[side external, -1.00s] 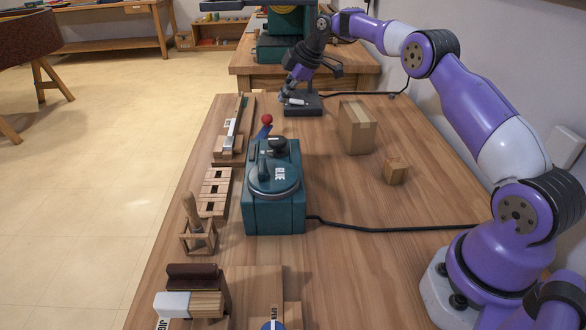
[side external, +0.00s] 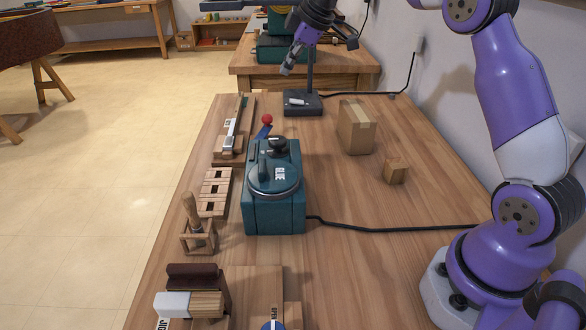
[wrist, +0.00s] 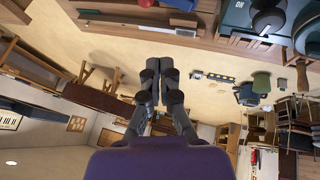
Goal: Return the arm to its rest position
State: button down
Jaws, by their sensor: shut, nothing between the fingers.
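My gripper (side external: 287,69) is in the air above the far end of the wooden workbench (side external: 370,200), tilted down and to the left. Its fingers are together with nothing between them. In the wrist view the fingertips (wrist: 160,64) also sit side by side, with the room behind them upside down. My purple and white arm is raised at the right, and part of it is cut off by the top edge of the side view.
A teal glue machine (side external: 273,205) stands mid-bench, its black cable running right. A black-based stand (side external: 303,103) is below my gripper. Wooden fixtures (side external: 214,190) line the left edge. A red-knobbed lever (side external: 266,119) rises nearby.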

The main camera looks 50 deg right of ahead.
jog(key=s+a+r+m, duration=0.2)
jog(key=s+a+m, duration=0.15)
jog(key=s, duration=0.35)
jog(key=s+a+r+m, duration=0.2)
jog(key=s+a, duration=0.3)
jog(key=s, duration=0.2)
jog(key=s+a+f+m+h, duration=0.1)
jog(key=s+f+m, duration=0.15)
jog(key=s, duration=0.35)
jog(key=s+f+m, duration=0.1)
jog(key=s+f, duration=0.3)
jog(key=s, duration=0.2)
jog(key=m+t+y, duration=0.3)
jog(key=m+t, duration=0.4)
jog(key=m, duration=0.8)
send_near(271, 117)
jog(key=x, duration=0.7)
jog(key=shift+s+f, duration=0.1)
